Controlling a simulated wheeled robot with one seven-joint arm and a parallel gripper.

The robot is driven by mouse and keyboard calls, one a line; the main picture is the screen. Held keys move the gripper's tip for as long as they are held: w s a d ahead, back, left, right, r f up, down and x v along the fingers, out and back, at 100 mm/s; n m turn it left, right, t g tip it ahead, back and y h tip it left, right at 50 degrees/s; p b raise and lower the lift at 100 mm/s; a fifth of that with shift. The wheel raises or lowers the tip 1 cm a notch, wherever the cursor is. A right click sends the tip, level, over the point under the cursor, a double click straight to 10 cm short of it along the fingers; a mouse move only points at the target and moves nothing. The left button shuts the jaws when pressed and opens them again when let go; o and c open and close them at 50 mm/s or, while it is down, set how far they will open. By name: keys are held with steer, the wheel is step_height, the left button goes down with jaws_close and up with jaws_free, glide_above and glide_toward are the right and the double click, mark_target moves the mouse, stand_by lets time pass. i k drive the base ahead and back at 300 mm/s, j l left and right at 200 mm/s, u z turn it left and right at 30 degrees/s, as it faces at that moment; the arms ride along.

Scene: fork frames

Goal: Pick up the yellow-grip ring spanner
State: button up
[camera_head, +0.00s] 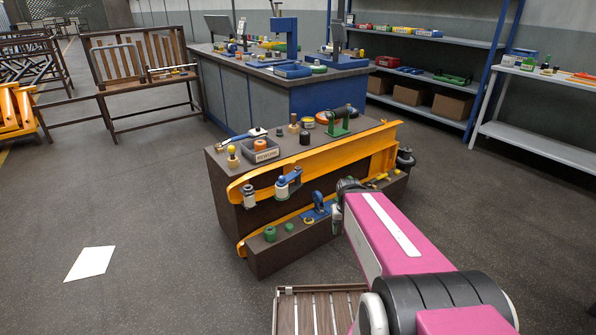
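I cannot clearly make out a ring spanner with a yellow grip. A small yellow piece (380,178) shows on the lower step of the brown bench, just right of my gripper; it is too small to tell whether it is the spanner. My pink arm reaches in from the lower right. My gripper (349,185) is a dark shape at the arm's far end, over the lower step. Its fingers are too small and partly hidden by the arm, so I cannot see whether they are open or hold anything.
The brown stepped bench (218,178) has orange curved rails (310,165) along its front. A blue bracket (319,208) and green knobs (270,233) are lower. A slatted pallet (318,312) lies in front.

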mark_target(386, 174)
steer(key=i+l+z, duration=0.1)
steer(key=i+l, duration=0.55)
steer(key=i+l+z, duration=0.15)
steer(key=i+l, duration=0.45)
steer(key=i+l+z, duration=0.1)
steer(key=i+l, duration=0.4)
steer(key=i, duration=0.3)
